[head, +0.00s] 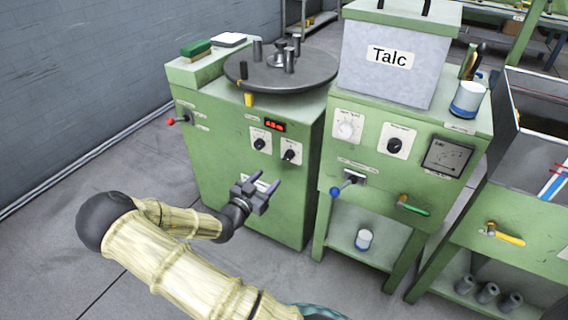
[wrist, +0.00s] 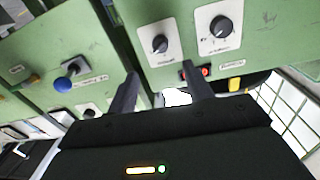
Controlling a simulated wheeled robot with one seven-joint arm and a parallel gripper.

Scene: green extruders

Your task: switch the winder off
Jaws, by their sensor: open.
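The green cabinet at left, which appears to be the winder (head: 215,165), carries a large dark round plate (head: 280,80) on top. Its front has a lit red display (head: 275,126) and two black knobs, a left one (head: 260,143) and a right one (head: 290,154). The wrist view is turned over and shows the right knob (wrist: 160,44), the left knob (wrist: 221,26) and the display (wrist: 197,72). Knob labels are too small to read. My gripper (head: 266,181) is open and empty in front of the panel, below the knobs, apart from them.
A red-tipped lever (head: 171,121) sticks out at the cabinet's left and a yellow tab (head: 249,99) hangs below the plate. Close at right, another green machine bears a Talc hopper (head: 392,60) and a blue-tipped lever (head: 337,191). Floor is free at left.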

